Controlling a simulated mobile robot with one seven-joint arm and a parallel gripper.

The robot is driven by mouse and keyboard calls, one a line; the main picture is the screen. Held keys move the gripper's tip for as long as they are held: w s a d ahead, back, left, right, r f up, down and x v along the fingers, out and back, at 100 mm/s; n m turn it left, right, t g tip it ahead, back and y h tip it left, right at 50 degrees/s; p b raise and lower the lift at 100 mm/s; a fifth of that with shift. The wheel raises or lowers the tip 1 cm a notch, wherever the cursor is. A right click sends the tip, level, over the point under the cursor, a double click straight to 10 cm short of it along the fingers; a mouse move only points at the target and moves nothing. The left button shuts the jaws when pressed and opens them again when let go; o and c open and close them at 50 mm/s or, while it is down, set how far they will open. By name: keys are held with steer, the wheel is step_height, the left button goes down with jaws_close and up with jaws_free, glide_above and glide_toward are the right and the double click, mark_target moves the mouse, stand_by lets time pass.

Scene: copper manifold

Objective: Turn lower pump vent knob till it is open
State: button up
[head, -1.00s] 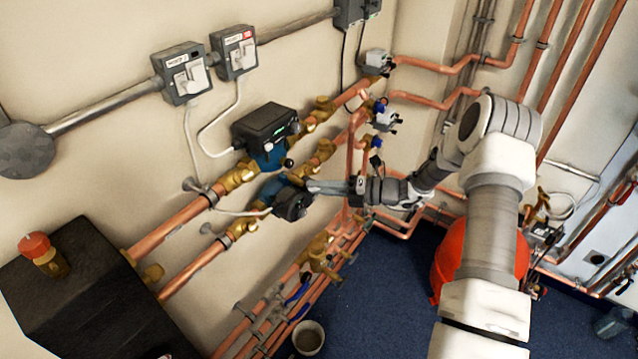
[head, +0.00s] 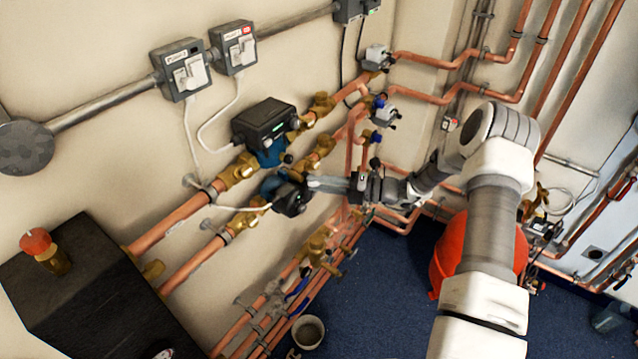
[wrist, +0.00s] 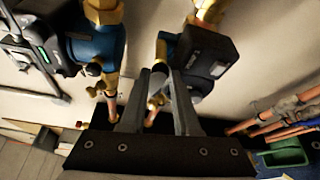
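The lower pump (head: 289,196) is a dark housing with a blue body, set in the lower of two copper pipe runs on the wall. My gripper (head: 314,183) has its fingertips at the pump's right side in the head view. In the wrist view, my gripper (wrist: 161,75) shows two narrow grey fingers apart, with a gap between them, beside the lower pump's dark housing (wrist: 208,50).
The upper pump (head: 264,125) sits just above, with its own small dark knob (head: 288,159). Brass valves and copper pipes run close around my gripper. A black box (head: 75,290) stands at lower left. A red tank (head: 452,250) stands on the blue floor.

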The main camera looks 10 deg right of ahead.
steer(key=o, duration=0.4)
steer(key=b+v, duration=0.2)
steer(key=v, duration=1.5)
steer(key=shift+d+b, duration=0.2)
steer(key=shift+b, duration=0.2)
steer(key=s+a+r+n+g+h, duration=0.7)
steer(key=s+a+r+n, duration=0.5)
steer(key=n, duration=0.7)
steer(key=s+d+r+n+t+h, duration=0.1)
steer(key=s+r+n+t+h, duration=0.2)
steer(key=s+n, duration=0.4)
steer(key=s+d+r+n+t+h, duration=0.1)
steer(key=s+r+n+t+h, duration=0.2)
steer(key=s+r+n+h, duration=0.2)
steer(key=s+n+h, duration=0.1)
steer(key=s+n, duration=0.2)
steer(key=n, duration=0.4)
steer(key=shift+s+r+t, duration=0.25)
steer(key=shift+r+t, duration=0.05)
steer(key=shift+t, duration=0.1)
